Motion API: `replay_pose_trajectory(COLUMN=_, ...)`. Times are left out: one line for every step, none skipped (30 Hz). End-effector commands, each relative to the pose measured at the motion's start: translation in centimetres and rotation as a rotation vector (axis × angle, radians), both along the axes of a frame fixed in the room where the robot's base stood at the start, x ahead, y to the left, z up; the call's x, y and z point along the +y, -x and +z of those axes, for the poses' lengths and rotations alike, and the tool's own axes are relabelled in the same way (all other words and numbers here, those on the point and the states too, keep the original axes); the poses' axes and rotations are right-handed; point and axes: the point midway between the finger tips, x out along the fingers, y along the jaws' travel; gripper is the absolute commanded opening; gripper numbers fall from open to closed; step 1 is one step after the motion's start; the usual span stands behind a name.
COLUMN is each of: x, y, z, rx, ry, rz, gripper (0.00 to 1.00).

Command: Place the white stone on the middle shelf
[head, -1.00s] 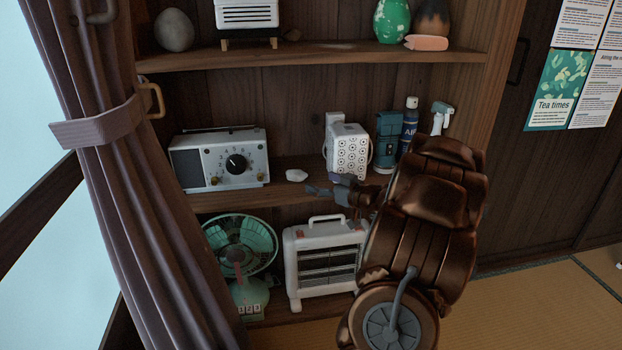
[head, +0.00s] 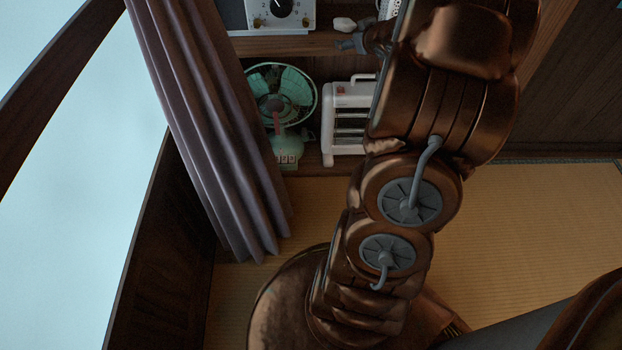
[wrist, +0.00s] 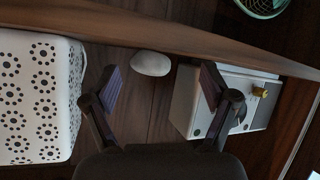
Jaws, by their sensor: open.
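The white stone (wrist: 150,63) rests on the wooden shelf with the radio, near its front edge. It also shows in the head view (head: 343,24). My gripper (wrist: 160,80) is open, with one finger on each side of the stone in the wrist view. The stone appears nearer the left finger, and neither finger visibly touches it. In the head view, my gripper (head: 352,43) is at the shelf's front edge, just below the stone. The middle shelf (head: 285,45) shows only in part in the head view.
The silver radio (head: 278,14) and a white dotted appliance (wrist: 38,95) flank the stone. Below stand a green fan (head: 282,100) and a white heater (head: 348,122). A curtain (head: 205,120) hangs at left. Tatami floor (head: 545,215) is clear at right.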

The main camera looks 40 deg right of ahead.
Motion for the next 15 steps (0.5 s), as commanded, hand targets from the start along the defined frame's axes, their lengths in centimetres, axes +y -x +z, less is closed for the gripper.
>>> replay_pose_trajectory(x=1.2, y=-0.2, z=0.0, rx=0.041, ry=0.005, rz=-0.013, gripper=0.85)
replay_pose_trajectory(x=1.8, y=0.0, z=-0.2, rx=0.071, ry=0.007, rz=-0.028, gripper=0.85)
replay_pose_trajectory(x=2.7, y=0.2, z=-0.3, rx=0.108, ry=0.009, rz=-0.043, gripper=0.85)
replay_pose_trajectory(x=3.4, y=0.5, z=-0.5, rx=0.141, ry=0.008, rz=-0.056, gripper=0.85)
replay_pose_trajectory(x=4.2, y=0.7, z=-0.7, rx=0.171, ry=0.006, rz=-0.069, gripper=0.85)
replay_pose_trajectory(x=5.3, y=1.2, z=-0.9, rx=0.215, ry=0.001, rz=-0.084, gripper=0.85)
replay_pose_trajectory(x=6.1, y=1.7, z=-1.1, rx=0.249, ry=-0.001, rz=-0.096, gripper=0.85)
replay_pose_trajectory(x=7.0, y=2.1, z=-1.1, rx=0.279, ry=-0.005, rz=-0.105, gripper=0.85)
replay_pose_trajectory(x=8.3, y=2.9, z=-1.4, rx=0.324, ry=-0.013, rz=-0.118, gripper=0.85)
replay_pose_trajectory(x=9.3, y=3.5, z=-1.7, rx=0.361, ry=-0.02, rz=-0.126, gripper=0.85)
replay_pose_trajectory(x=10.4, y=4.1, z=-1.8, rx=0.394, ry=-0.028, rz=-0.131, gripper=0.85)
replay_pose_trajectory(x=11.8, y=5.1, z=-2.1, rx=0.441, ry=-0.039, rz=-0.138, gripper=0.85)
replay_pose_trajectory(x=13.0, y=5.9, z=-2.3, rx=0.476, ry=-0.049, rz=-0.142, gripper=0.85)
replay_pose_trajectory(x=14.2, y=6.8, z=-2.6, rx=0.515, ry=-0.059, rz=-0.144, gripper=0.85)
replay_pose_trajectory(x=15.8, y=8.0, z=-3.0, rx=0.566, ry=-0.075, rz=-0.146, gripper=0.85)
